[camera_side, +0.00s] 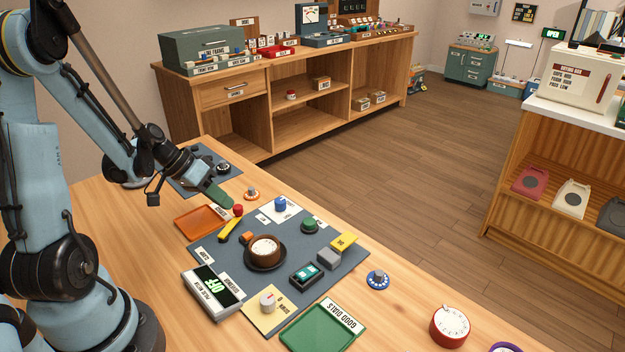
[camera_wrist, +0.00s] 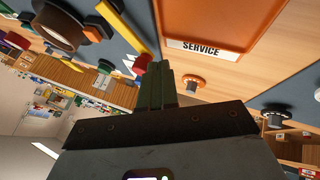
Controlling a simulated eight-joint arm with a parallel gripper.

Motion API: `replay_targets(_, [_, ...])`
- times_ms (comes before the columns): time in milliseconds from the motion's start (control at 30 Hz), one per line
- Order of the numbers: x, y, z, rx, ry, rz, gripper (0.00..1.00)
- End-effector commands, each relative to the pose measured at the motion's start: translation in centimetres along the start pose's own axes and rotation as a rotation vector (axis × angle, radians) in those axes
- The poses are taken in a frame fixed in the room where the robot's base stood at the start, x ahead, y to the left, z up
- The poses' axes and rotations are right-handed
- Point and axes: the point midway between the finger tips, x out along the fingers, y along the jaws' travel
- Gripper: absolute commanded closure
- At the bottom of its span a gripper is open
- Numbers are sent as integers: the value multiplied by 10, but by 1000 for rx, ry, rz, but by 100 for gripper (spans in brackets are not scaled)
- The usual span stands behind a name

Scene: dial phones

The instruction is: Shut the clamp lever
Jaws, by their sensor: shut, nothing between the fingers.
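The clamp lever (camera_side: 229,229) appears to be the yellow bar with a red knob (camera_side: 238,210) at its end, on the grey mat. It lies slanted, the knob toward the orange tray and far edge. The yellow bar (camera_wrist: 112,16) and red knob (camera_wrist: 139,65) also show in the wrist view. My gripper (camera_side: 228,204) is shut and empty, its green fingers pointing down at the knob from the left. In the wrist view the fingertips (camera_wrist: 159,70) are just right of the knob; I cannot tell whether they touch. A white dial in a brown holder (camera_side: 265,248) sits beside the lever.
The orange tray (camera_side: 182,226) lies close under my gripper, and an orange-based dial (camera_side: 252,194) stands beyond it. The mat (camera_side: 235,270) holds a blue knob (camera_side: 281,203), a green knob (camera_side: 309,225) and a grey block (camera_side: 328,259). A pulse meter (camera_side: 204,285) and green tray (camera_side: 318,338) stand nearer.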

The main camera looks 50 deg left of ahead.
Motion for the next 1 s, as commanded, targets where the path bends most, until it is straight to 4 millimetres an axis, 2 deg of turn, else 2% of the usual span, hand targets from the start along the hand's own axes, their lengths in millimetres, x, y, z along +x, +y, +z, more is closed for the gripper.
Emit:
replay_targets(467, [1, 1, -1, 10, -6, 6, 100])
replay_targets(1000, [6, 6, -6, 99, -53, 54, 100])
